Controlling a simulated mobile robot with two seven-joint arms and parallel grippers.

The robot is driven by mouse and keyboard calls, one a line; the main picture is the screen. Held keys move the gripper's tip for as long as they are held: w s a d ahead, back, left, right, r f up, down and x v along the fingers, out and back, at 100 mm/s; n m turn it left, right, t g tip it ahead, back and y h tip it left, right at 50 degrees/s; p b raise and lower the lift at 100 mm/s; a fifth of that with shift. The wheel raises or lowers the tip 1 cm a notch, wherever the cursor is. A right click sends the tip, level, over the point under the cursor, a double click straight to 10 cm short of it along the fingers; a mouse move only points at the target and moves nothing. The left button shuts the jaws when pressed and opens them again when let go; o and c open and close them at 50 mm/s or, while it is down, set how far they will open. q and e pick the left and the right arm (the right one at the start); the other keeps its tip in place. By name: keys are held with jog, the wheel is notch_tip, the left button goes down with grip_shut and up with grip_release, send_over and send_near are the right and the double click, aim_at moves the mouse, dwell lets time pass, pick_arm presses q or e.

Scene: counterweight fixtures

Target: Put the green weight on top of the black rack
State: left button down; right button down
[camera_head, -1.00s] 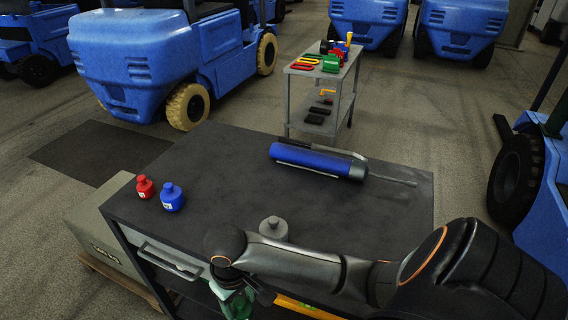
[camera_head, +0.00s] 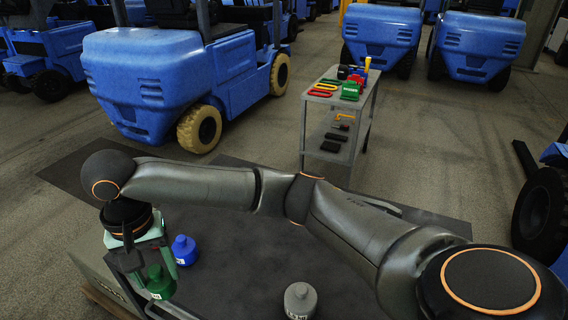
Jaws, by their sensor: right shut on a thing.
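The black rack (camera_head: 240,250) has a dark flat top, much of it covered by my right arm. My right gripper (camera_head: 152,264) points down over the rack's left end. It is shut on the green weight (camera_head: 160,284), which hangs upright between the fingers. I cannot tell whether the weight touches the rack top. The blue weight (camera_head: 184,250) stands just right of and behind the green one. The grey weight (camera_head: 300,301) stands on the top near the lower middle. My left gripper is not in view.
A small grey cart (camera_head: 342,110) with tools on its top and shelf stands behind the rack. Blue forklifts (camera_head: 170,85) stand at the back and right. The rack top between the blue and grey weights looks clear.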

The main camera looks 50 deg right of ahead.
jog(key=shift+w+r, duration=0.1)
jog(key=shift+r, duration=0.1)
jog(key=shift+d, duration=0.15)
jog(key=w+d+f, duration=0.1)
jog(key=d+f, duration=0.2)
jog(key=d, duration=0.1)
jog(key=w+d+f, duration=0.1)
jog(key=d+f, duration=0.2)
jog(key=d, duration=0.1)
jog(key=w+d+f, duration=0.1)
jog(key=d+f, duration=0.2)
jog(key=d, duration=0.1)
jog(key=shift+w+d, duration=0.2)
jog(key=shift+w, duration=0.05)
jog(key=f, duration=0.3)
jog(key=shift+d+f, duration=0.1)
jog(key=shift+d, duration=0.3)
jog(key=shift+w+f, duration=0.1)
jog(key=shift+f, duration=0.3)
